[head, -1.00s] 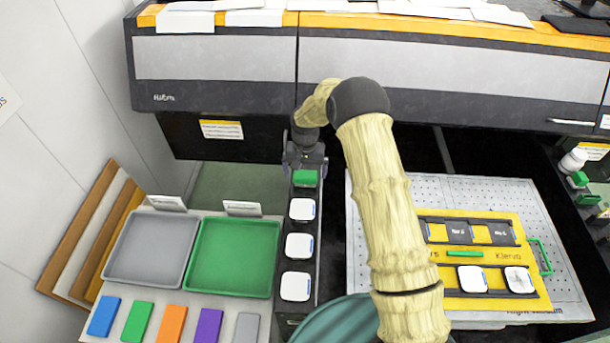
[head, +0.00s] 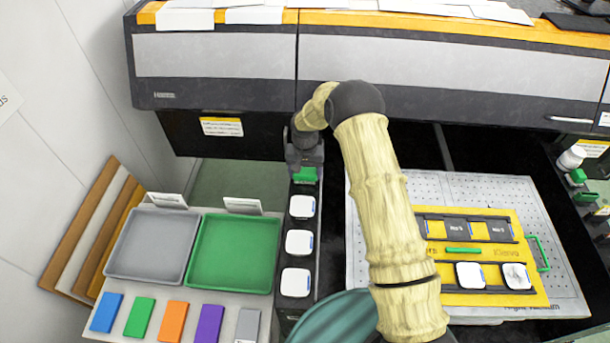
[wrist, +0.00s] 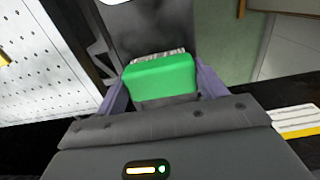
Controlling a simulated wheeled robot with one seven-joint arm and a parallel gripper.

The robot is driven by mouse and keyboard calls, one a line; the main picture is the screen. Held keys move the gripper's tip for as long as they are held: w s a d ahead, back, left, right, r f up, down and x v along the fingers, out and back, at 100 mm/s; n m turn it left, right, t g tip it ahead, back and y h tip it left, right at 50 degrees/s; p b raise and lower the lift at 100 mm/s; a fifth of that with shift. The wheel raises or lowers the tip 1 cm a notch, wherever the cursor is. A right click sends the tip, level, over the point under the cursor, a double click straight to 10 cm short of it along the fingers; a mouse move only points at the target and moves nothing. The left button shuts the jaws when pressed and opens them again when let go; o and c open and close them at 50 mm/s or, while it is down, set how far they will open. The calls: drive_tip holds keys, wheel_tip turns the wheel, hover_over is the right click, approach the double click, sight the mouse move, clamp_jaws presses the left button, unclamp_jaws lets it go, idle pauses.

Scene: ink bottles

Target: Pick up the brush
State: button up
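The brush shows as a green block with pale bristles along its far edge in the wrist view (wrist: 160,76). In the head view its green part (head: 305,175) shows at the far end of a narrow dark rack (head: 312,250). My gripper (head: 305,160) is directly over it there. In the wrist view my gripper's two purple-grey fingers (wrist: 162,88) flank the green block closely, one on each side. I cannot tell whether they press on it. The lower part of the brush is hidden.
Several white-capped bottles (head: 299,243) stand in the rack nearer me. Grey (head: 112,275) and green (head: 196,283) trays lie to the left. A yellow plate (head: 535,265) on a perforated board (head: 560,290) lies to the right. A large printer (head: 215,58) stands behind.

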sight(305, 171)
drive_tip(key=shift+r, duration=0.15)
wheel_tip(305, 171, up, 10)
drive_tip(key=b, duration=0.3)
idle(0.4)
